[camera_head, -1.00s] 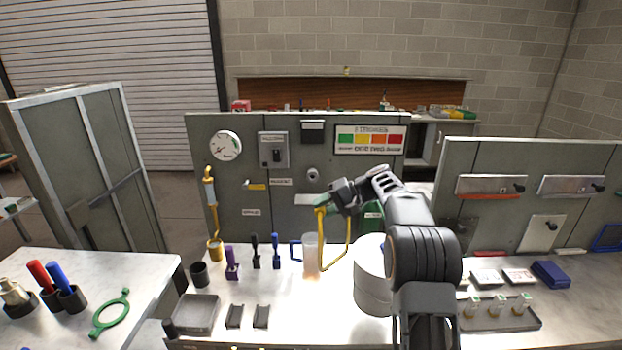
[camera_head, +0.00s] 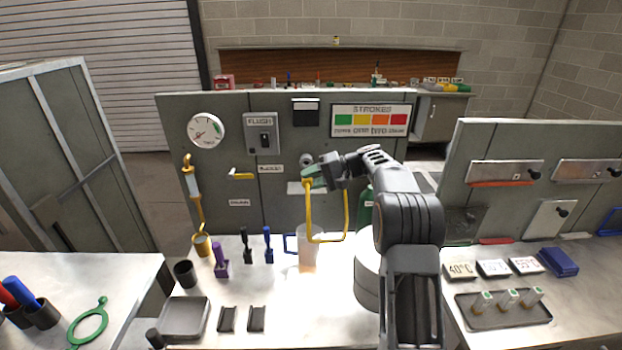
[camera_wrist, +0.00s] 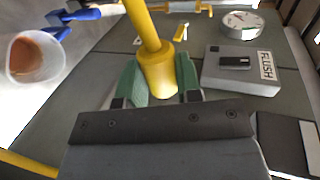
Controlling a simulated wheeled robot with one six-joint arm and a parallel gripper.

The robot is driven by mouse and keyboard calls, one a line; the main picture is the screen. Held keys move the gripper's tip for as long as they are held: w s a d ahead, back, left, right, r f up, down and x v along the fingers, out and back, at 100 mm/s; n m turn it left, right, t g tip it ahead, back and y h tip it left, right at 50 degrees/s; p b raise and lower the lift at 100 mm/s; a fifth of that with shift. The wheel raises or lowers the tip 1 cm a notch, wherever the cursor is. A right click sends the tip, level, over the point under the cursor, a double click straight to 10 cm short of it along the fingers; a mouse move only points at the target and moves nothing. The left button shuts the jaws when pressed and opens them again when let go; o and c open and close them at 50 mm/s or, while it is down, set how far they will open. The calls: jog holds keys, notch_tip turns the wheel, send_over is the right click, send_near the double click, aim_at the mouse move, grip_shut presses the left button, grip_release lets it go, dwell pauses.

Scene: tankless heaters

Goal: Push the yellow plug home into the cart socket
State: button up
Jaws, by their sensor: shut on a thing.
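My gripper (camera_head: 314,176) is shut on the yellow plug (camera_wrist: 158,75), which sits between its green finger pads in the wrist view. In the head view the yellow plug (camera_head: 307,183) shows at the fingertips, with a yellow hose looping down and back up to the right. A round grey fitting (camera_head: 306,159), perhaps the socket, is on the grey panel just above and behind the fingertips. The plug looks apart from it, though depth is hard to judge. No socket opening shows clearly in the wrist view.
The panel carries a gauge (camera_head: 206,131), a FLUSH switch box (camera_head: 262,134) and a small yellow lever (camera_head: 240,175). A clear cup (camera_head: 308,250) stands below the hose. A white cylinder (camera_head: 368,280) stands beside my arm. Bare bench lies at front centre.

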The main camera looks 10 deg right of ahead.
jog(key=shift+w, duration=0.15)
jog(key=w+p, duration=0.1)
jog(key=p, duration=0.1)
jog(key=shift+w+d+r+p, duration=0.2)
jog(key=shift+w+r+p, duration=0.05)
jog(key=shift+w+p, duration=0.1)
jog(key=w+p, duration=0.1)
jog(key=p, duration=0.1)
jog(key=w+p, duration=0.2)
jog(key=shift+w+d+f, duration=0.2)
jog(key=shift+d, duration=0.15)
jog(key=shift+w, duration=0.1)
dwell(0.9)
jog(key=shift+w+d+p, duration=0.15)
jog(key=shift+w+p, duration=0.4)
jog(key=shift+p, duration=0.65)
dwell(0.6)
jog(key=o, duration=1)
